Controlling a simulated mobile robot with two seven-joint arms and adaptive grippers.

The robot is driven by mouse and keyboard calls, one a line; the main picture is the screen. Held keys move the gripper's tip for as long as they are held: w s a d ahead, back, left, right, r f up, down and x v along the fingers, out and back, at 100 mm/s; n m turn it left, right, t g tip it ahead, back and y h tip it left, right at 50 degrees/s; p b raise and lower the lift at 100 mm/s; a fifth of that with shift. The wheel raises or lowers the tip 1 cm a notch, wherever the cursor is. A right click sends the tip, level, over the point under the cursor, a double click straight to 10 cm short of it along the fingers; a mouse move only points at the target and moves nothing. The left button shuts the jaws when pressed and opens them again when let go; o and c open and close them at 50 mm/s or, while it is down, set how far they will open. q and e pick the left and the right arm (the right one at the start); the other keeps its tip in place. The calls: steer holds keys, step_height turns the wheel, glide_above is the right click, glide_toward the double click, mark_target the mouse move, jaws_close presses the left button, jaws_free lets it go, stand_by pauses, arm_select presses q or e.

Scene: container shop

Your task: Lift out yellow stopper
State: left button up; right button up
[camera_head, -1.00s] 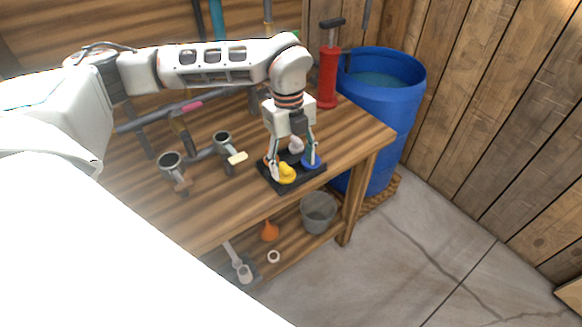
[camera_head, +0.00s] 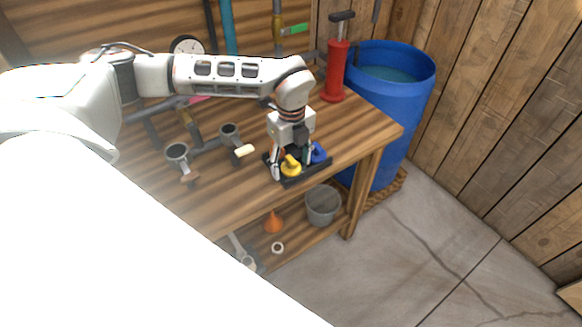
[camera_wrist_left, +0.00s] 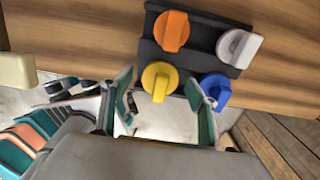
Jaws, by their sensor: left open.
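The yellow stopper (camera_head: 290,167) sits in a black tray (camera_head: 322,170) near the front edge of the wooden workbench. In the left wrist view the yellow stopper (camera_wrist_left: 158,80) is at the near left of the black tray (camera_wrist_left: 196,62), with an orange stopper (camera_wrist_left: 172,31), a white stopper (camera_wrist_left: 239,46) and a blue stopper (camera_wrist_left: 214,88) around it. My left gripper (camera_head: 291,172) points down at the tray. In the wrist view my left gripper (camera_wrist_left: 165,85) is open, its fingers either side of the yellow stopper. I cannot tell whether they touch it. My right gripper is not in view.
Two metal cup-like pieces with handles stand left on the bench. A red pump (camera_head: 336,70) stands behind, beside a blue barrel (camera_head: 391,100). A grey bucket (camera_head: 322,206) and orange funnel (camera_head: 273,222) are on the shelf below. The concrete floor at right is clear.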

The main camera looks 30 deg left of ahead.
arm_select(q)
steer(key=c, duration=1.2)
steer(key=shift+r, duration=0.1)
